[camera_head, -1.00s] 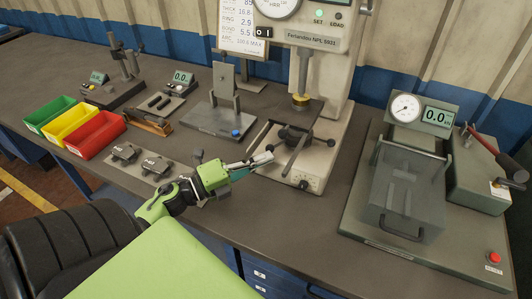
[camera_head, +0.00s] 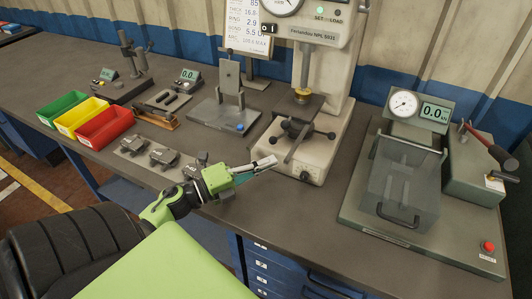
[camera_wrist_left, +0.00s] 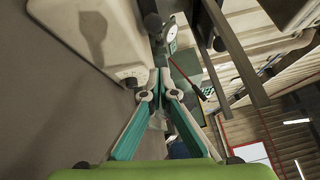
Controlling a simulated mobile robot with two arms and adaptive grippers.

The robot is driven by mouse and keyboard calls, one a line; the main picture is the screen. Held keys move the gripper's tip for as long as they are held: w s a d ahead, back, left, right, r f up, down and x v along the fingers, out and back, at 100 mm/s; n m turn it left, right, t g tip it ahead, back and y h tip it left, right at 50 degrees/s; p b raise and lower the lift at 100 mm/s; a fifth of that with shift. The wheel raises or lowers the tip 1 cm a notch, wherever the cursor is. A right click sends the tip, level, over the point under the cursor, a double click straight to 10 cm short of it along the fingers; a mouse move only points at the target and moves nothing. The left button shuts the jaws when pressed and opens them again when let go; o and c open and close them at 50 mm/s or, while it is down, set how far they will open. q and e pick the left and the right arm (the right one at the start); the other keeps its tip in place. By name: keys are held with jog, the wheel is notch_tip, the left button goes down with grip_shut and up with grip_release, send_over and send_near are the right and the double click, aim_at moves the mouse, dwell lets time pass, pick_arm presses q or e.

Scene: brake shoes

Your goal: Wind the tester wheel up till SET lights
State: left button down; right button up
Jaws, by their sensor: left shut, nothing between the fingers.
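The hardness tester (camera_head: 318,150) stands at the back centre of the bench. Its dark spoked wheel (camera_head: 298,128) with ball-ended handles sits on the pale base, below the brass-coloured tip (camera_head: 302,97). A small green lamp (camera_head: 320,9) shows bright above the SET label; LOAD is beside it. My left gripper (camera_head: 272,162) is shut and empty, at the front left of the tester base, below and left of the wheel and apparently apart from it. In the left wrist view its teal fingers (camera_wrist_left: 157,88) meet at their tips. My right gripper is not in view.
A press with a clear guard (camera_head: 400,190) stands at right. Green, yellow and red bins (camera_head: 105,128) stand at left. Small metal parts (camera_head: 165,157) lie left of my gripper. A fixture plate (camera_head: 225,115) stands left of the tester. Bench in front of the tester is clear.

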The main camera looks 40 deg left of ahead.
pick_arm(q)
jog(key=v, duration=0.4)
jog(key=b+v, duration=0.1)
jog(key=v, duration=0.3)
jog(key=shift+a+f+b, duration=0.15)
jog(key=shift+f+b, duration=0.1)
jog(key=shift+b, duration=0.05)
jog(key=shift+s+a, duration=0.1)
jog(key=shift+s, duration=0.2)
jog(key=shift+s+a, duration=0.1)
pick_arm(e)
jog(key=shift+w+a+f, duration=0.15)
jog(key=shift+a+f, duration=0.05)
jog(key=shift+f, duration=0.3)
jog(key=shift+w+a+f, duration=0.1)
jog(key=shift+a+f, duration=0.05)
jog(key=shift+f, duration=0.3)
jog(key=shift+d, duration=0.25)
